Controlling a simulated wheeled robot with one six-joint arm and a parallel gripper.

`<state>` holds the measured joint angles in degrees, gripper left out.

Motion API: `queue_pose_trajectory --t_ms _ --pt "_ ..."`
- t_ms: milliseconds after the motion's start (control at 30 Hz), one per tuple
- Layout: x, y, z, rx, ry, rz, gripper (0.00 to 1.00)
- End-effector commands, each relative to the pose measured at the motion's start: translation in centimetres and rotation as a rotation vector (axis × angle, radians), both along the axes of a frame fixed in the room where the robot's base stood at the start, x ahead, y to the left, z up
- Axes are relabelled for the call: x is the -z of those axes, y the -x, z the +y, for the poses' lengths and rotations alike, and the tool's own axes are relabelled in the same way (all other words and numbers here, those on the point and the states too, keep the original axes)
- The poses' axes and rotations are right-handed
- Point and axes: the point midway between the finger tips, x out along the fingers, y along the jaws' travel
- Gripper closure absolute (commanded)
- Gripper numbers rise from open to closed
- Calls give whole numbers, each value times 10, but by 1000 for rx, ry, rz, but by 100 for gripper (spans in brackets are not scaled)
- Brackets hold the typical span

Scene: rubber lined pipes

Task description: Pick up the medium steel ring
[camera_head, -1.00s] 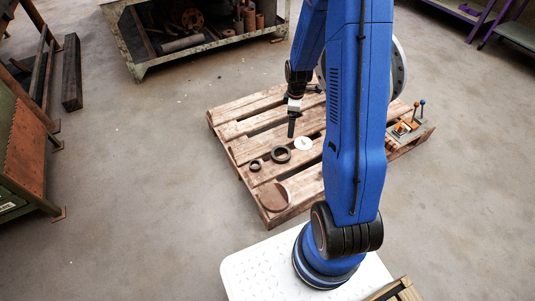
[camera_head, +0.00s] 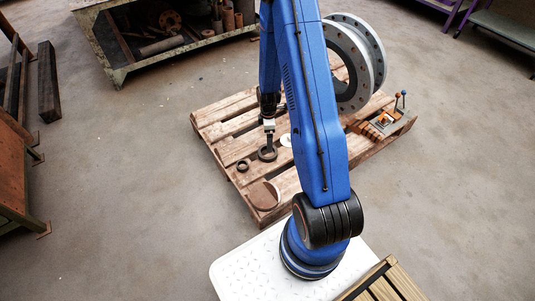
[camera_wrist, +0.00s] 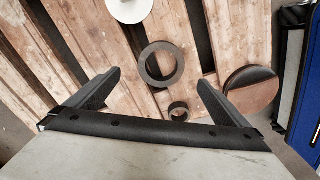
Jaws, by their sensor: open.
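Two dark rings lie flat on a wooden pallet (camera_head: 215,120). The larger ring (camera_head: 268,160), which I take as the medium steel ring, also shows whole in the wrist view (camera_wrist: 142,66). The small ring (camera_head: 243,165) lies to its left in the head view and just below it in the wrist view (camera_wrist: 178,118). My gripper (camera_head: 269,148) is over the larger ring and partly hides it in the head view. In the wrist view my gripper (camera_wrist: 160,78) has its fingers wide apart and empty, with the larger ring between the fingertips in the picture.
A white disc (camera_head: 286,140) and a brown-topped disc (camera_head: 265,195) lie on the pallet on either side of the rings. A large flanged pipe (camera_head: 341,70) stands at the pallet's back right. Orange tools (camera_head: 370,131) lie at its right end.

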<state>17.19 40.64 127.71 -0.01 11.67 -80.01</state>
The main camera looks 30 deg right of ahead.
Motion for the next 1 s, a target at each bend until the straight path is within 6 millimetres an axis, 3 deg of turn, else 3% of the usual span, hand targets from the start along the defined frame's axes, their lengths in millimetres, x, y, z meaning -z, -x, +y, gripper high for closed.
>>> queue_pose_trajectory --t_ms 200,633,1000 --pt "30 1 0 0 -1 2 0" --pt "51 0 2 0 0 0 0" --pt "92 2 5 1 0 1 0"
